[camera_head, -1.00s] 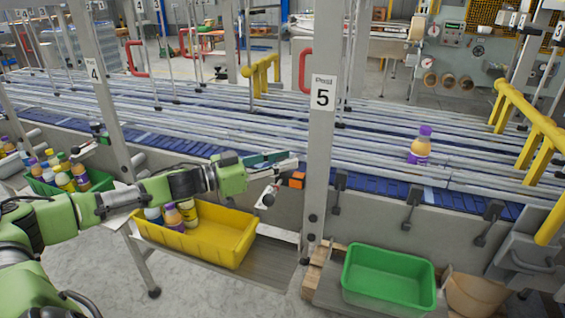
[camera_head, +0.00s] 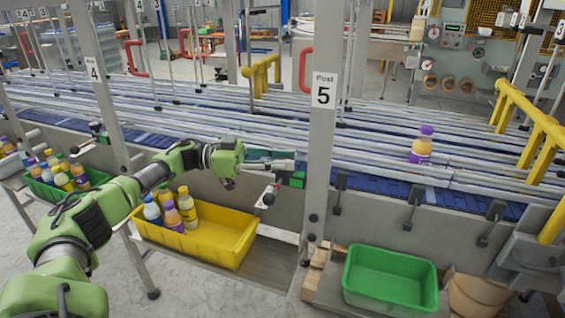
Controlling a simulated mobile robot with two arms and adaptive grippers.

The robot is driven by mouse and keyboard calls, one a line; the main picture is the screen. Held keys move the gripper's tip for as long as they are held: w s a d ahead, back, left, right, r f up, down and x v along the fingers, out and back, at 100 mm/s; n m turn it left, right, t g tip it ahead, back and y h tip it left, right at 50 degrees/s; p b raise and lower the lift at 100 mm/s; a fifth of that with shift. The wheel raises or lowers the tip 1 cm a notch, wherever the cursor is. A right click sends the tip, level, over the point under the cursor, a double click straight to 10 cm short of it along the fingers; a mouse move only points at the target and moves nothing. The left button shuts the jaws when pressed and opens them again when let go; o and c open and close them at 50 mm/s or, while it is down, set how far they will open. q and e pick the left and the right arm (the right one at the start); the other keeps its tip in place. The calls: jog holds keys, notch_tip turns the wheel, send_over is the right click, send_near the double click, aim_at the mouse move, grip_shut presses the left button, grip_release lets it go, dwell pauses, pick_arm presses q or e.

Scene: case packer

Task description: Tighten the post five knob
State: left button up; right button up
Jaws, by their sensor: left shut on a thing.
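Post five (camera_head: 321,140) is a grey upright with a white "Post 5" label, at the picture's middle. My left gripper (camera_head: 292,166) reaches in from the left, just left of this post. It is shut on the post five knob, which the fingers mostly hide. A small green block (camera_head: 297,180) sits right below the fingertips, beside the post. A short bracket with a dark ball end (camera_head: 268,199) hangs lower left of it. My right gripper is not in view.
A conveyor with rails (camera_head: 385,150) runs behind the post, with a purple-capped bottle (camera_head: 422,146) on it. A yellow bin (camera_head: 225,240) with several bottles stands below my arm. An empty green bin (camera_head: 390,278) stands right of the post. Post four (camera_head: 95,85) is at left.

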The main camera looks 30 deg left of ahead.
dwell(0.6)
pick_arm(q)
jog(key=o, duration=1.1)
jog(key=v, duration=1.1)
jog(key=shift+a, duration=0.45)
